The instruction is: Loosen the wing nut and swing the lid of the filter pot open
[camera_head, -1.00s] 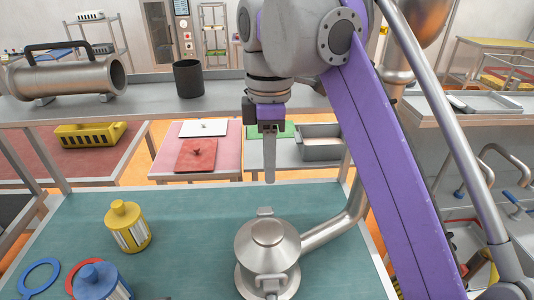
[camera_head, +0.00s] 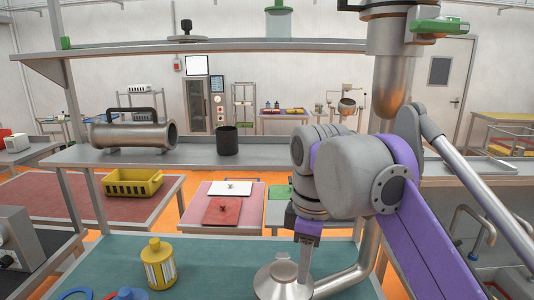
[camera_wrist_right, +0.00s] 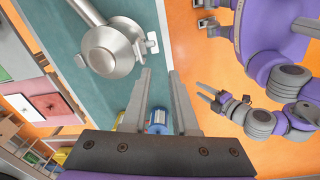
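The metal filter pot (camera_head: 277,284) stands on the green bench at the bottom of the head view, with its lid down. In the right wrist view the pot (camera_wrist_right: 110,50) shows from above, and a small wing-shaped fitting (camera_wrist_right: 152,42), apparently the wing nut, sticks out at its side. My right gripper (camera_head: 303,278) points down over the right side of the pot in the head view. In the wrist view its fingers (camera_wrist_right: 160,72) are apart, with nothing between them and apart from the fitting. My left gripper (camera_wrist_right: 206,96) shows there too, fingers apart, away from the pot.
A pipe (camera_head: 350,280) runs from the pot to the right. A shelf (camera_head: 270,152) with a black cup (camera_head: 227,141) crosses behind the bench. Bare bench lies between filters and pot.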

